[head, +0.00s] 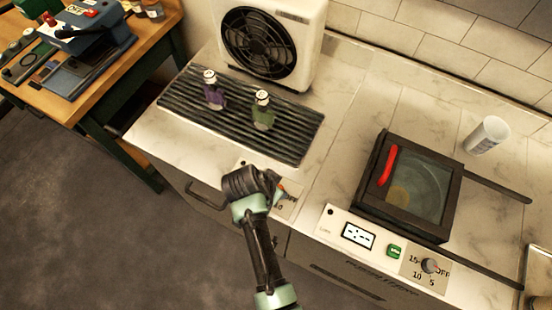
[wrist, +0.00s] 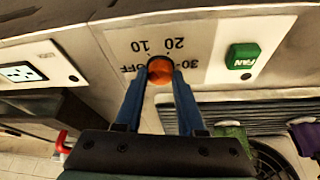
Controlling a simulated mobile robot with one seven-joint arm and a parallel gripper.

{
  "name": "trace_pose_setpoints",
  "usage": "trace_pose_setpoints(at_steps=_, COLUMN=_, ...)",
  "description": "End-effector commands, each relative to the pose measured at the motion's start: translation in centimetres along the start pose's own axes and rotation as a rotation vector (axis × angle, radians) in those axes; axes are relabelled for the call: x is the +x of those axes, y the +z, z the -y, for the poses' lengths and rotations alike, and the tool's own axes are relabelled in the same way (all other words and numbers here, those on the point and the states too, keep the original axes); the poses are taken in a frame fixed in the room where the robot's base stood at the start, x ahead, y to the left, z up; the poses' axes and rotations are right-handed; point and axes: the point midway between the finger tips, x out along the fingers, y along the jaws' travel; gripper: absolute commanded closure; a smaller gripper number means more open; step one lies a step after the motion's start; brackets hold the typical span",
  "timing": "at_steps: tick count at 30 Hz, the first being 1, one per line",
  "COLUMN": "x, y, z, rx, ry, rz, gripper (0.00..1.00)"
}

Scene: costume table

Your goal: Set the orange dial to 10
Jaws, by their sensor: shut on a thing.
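The orange dial (wrist: 160,71) sits on a pale front panel and shows upside down in the wrist view, with the marks OFF, 10, 20 and 30 around it. My gripper (wrist: 159,78) has its two blue fingers on either side of the dial and is shut on it. I cannot tell clearly which mark the dial points to. In the head view my gripper (head: 278,188) is at the counter's front edge and hides most of the dial. Part of its label panel (head: 289,208) shows beside the gripper.
A green FAN button (wrist: 242,57) is near the dial. A black ribbed rack (head: 290,140) holds a purple bottle (head: 213,92) and a green bottle (head: 263,112), before a white fan unit (head: 310,35). At right are a dark-framed box (head: 447,225), a grey dial (head: 429,265) and a white cup (head: 488,135).

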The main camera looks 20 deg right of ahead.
Motion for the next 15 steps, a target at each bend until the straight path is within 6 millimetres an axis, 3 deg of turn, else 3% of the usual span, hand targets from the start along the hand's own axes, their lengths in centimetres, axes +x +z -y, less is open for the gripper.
trace_pose_setpoints(at_steps=15, x=0.01, y=0.01, z=0.06, rx=0.047, ry=0.019, rz=0.001, gripper=1.0)
